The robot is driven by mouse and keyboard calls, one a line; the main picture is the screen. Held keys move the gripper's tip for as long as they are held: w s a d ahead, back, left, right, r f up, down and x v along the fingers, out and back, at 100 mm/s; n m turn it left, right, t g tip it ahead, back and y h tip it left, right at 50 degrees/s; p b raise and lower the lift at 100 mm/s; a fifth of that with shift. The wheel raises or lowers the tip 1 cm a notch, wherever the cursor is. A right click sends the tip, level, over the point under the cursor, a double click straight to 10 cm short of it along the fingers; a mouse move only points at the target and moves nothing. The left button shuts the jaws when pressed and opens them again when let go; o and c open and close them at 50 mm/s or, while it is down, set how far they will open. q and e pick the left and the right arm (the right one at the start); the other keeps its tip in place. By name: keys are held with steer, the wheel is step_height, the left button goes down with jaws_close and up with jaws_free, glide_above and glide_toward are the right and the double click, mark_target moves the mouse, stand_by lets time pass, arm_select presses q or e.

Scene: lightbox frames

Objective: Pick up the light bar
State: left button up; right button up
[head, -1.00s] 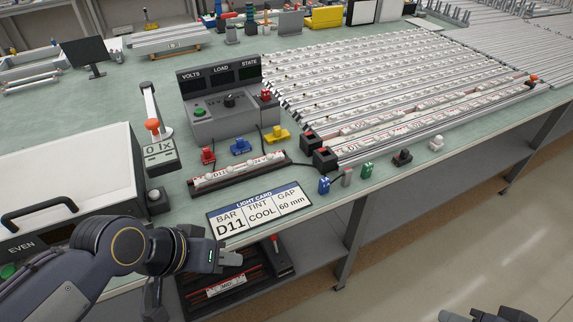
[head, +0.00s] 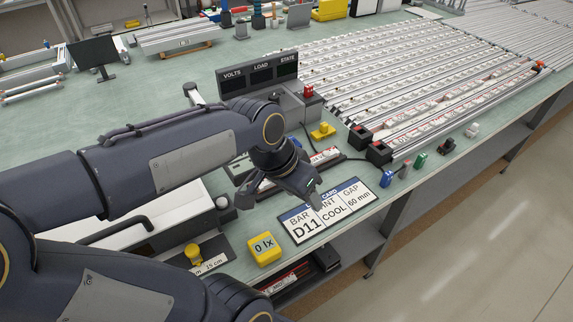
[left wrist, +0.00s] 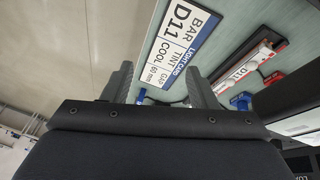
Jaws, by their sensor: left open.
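The light bar, a white strip on a dark holder with red ends, is mostly hidden behind my left arm in the head view; its right end (head: 327,156) shows. In the left wrist view the light bar (left wrist: 242,68) reads D11 and lies to the right, beyond the fingers. My left gripper (head: 308,194) is open and empty above the light card (head: 348,205), in front of the bar. Its two fingers (left wrist: 160,88) are apart in the left wrist view, with the card (left wrist: 182,38) beyond them. My right gripper is not in view.
A meter box (head: 260,82) stands behind the bar, partly covered by my arm. A yellow clip (head: 322,131) and black end blocks (head: 378,152) are close by. Rows of bars (head: 430,75) fill the right. A yellow 0 lx box (head: 264,248) is near the front edge.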

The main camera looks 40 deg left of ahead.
arm_select(q)
steer(key=w+a+f+m+g, duration=0.1)
steer(key=w+a, duration=0.3)
steer(key=w, duration=0.1)
steer(key=w+a+f+m+g+y+p, duration=0.1)
steer(key=w+a+f, duration=0.1)
steer(key=w+a, duration=0.3)
steer(key=w+a+f+m+g+y+p, duration=0.1)
steer(key=w+a+g, duration=0.1)
steer(key=w+a, duration=0.2)
steer(key=shift+w+a+f, duration=0.15)
steer(key=shift+w+a, duration=0.05)
steer(key=shift+w, duration=0.9)
steer(key=shift+f, duration=0.4)
steer(key=f, duration=0.7)
steer(key=shift+s+d+p, duration=0.3)
steer(key=shift+r, duration=0.1)
steer(key=shift+c, duration=0.4)
steer(key=c, duration=0.9)
steer(key=shift+c, duration=0.8)
steer(key=shift+r, duration=0.1)
